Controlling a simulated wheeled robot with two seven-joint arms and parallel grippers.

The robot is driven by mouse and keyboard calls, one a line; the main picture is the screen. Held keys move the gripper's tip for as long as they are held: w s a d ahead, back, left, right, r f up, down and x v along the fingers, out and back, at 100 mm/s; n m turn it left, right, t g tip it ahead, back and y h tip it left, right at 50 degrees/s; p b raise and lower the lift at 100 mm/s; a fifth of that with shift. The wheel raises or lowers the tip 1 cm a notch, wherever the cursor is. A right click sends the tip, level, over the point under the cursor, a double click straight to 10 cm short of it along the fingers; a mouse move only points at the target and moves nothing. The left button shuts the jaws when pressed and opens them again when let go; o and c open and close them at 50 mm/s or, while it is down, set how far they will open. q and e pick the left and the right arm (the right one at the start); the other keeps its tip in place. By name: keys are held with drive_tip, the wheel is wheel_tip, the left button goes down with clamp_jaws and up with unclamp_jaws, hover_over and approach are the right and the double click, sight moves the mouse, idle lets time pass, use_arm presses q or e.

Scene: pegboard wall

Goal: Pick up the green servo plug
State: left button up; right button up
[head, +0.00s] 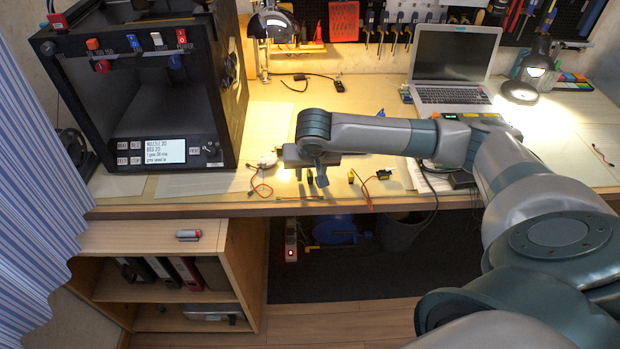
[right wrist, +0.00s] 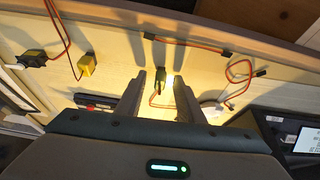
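In the right wrist view, a small dark green plug (right wrist: 160,86) with a thin orange-red lead lies on the pale desktop, in the gap between my right gripper's fingers. My right gripper (right wrist: 163,76) is open, with space on either side of the plug; no contact shows. In the head view, the right gripper (head: 311,180) hangs over the desk's front part, right of the printer, and its wrist largely hides the plug. My left gripper is not in view.
A yellow plug (right wrist: 87,65) and a black servo (right wrist: 35,60) lie beside the gripper, with wires around. A black 3D printer (head: 150,95) stands left. A laptop (head: 452,70) and a lit lamp (head: 530,75) stand at the back right. The desk's front edge is close.

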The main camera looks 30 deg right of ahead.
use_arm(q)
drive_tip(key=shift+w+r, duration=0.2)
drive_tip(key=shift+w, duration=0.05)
use_arm(e)
clamp_jaws()
drive_tip(key=shift+r, duration=0.1)
